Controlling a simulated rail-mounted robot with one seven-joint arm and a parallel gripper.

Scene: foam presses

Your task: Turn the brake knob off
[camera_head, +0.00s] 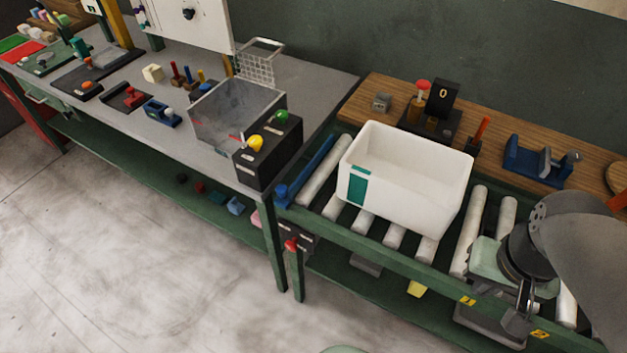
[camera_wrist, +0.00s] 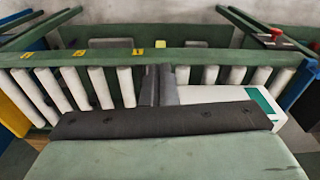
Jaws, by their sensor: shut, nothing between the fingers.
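A red knob (camera_head: 291,244) sits on a dark box below the front rail of the roller conveyor, near its left leg. It may be the brake knob, but no readable label confirms this. A small red knob also shows at the upper right of the wrist view (camera_wrist: 276,31). My gripper (camera_head: 516,322) is at the right of the head view, over the conveyor's front edge, well to the right of the knob. In the wrist view its fingers (camera_wrist: 158,85) are together and empty. Whether the knob is on or off cannot be told.
A white tote (camera_head: 366,225) stands on the conveyor rollers (camera_head: 469,232), left of my gripper. The green front rail (camera_head: 400,252) runs between gripper and knob. A workbench (camera_head: 135,120) with a clear bin and button box stands left. The floor in front is open.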

